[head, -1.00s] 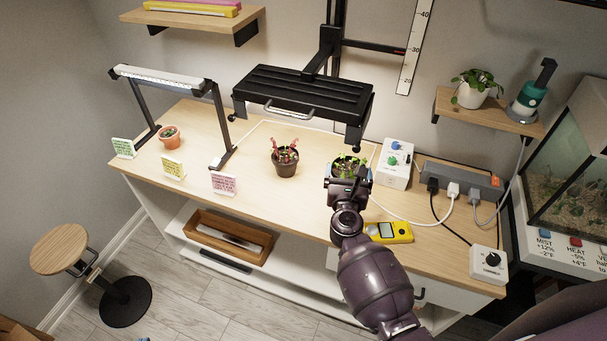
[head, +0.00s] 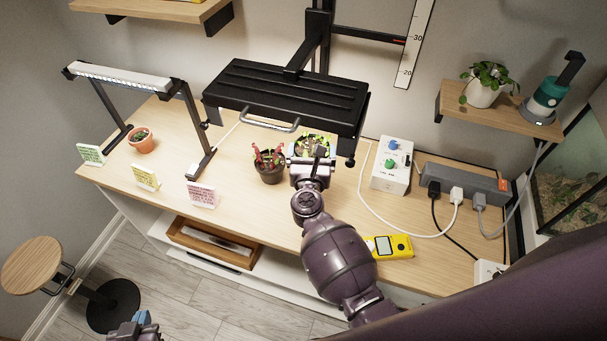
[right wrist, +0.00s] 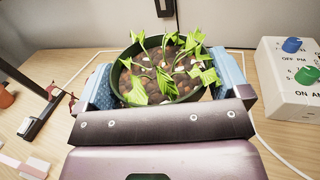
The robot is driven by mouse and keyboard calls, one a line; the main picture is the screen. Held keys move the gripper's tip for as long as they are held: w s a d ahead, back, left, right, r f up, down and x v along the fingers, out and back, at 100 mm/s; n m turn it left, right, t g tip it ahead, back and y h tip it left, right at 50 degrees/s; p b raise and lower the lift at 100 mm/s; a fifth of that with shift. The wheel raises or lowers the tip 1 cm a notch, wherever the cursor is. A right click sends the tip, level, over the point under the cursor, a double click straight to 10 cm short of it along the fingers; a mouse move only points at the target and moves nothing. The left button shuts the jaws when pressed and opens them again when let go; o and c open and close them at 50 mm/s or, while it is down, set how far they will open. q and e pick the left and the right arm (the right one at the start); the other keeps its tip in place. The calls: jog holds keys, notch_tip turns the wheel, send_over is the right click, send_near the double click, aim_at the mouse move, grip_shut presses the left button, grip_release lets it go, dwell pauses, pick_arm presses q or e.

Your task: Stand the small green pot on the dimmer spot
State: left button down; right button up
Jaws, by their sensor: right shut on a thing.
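My right gripper (head: 309,165) is shut on the small green pot (head: 314,147), which holds a leafy green plant. In the right wrist view the pot's dark round rim and pebbly soil (right wrist: 160,85) sit between the blue fingers; the pot's lower part is hidden. The pot is by the front edge of the black overhead panel (head: 290,95), right of a dark pot with a reddish plant (head: 270,170). My left gripper (head: 142,325) shows only partly at the bottom left, far from the desk things; its jaws are unclear.
A white lamp bar (head: 120,78) spans the left, with a terracotta pot (head: 142,145) under it. Green (head: 91,155), yellow (head: 145,177) and pink (head: 201,195) cards line the front edge; their text is unreadable. A knobbed white box (head: 391,168) and yellow meter (head: 388,246) are right.

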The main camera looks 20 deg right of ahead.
notch_tip(320, 180, down, 5)
jog(key=b, duration=0.3)
jog(key=shift+b, duration=0.3)
jog(key=shift+f+b, duration=1.5)
jog(key=shift+f, duration=0.65)
jog(key=shift+f, duration=0.15)
jog(key=o, duration=0.6)
jog(key=shift+o, duration=0.3)
jog(key=shift+r, duration=0.25)
jog(key=shift+v, duration=3.8)
jog(key=shift+f, duration=0.15)
